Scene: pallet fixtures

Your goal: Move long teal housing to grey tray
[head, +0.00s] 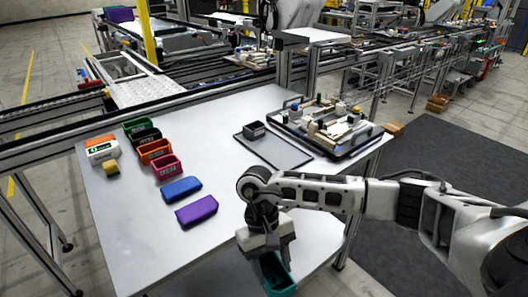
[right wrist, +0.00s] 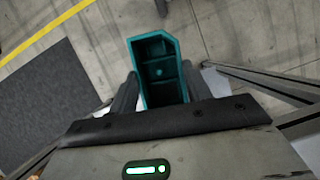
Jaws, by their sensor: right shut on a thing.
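The long teal housing (head: 277,274) is an open, box-like part with inner dividers. It hangs below my right gripper (head: 268,248) near the table's front right edge in the head view. In the right wrist view the teal housing (right wrist: 157,72) sits between the two dark fingers of my right gripper (right wrist: 157,95), which is shut on it. Floor shows beyond it in that view. The grey tray (head: 273,151) lies flat on the table, farther back than the gripper, with a small dark grey housing (head: 254,130) at its back left. My left gripper is not in view.
Green, black, orange and pink housings (head: 166,167) stand in a row at the left. Blue (head: 181,189) and purple (head: 197,210) blocks lie nearer. A black-edged pallet (head: 328,126) full of parts stands right of the tray. The tray's front part is clear.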

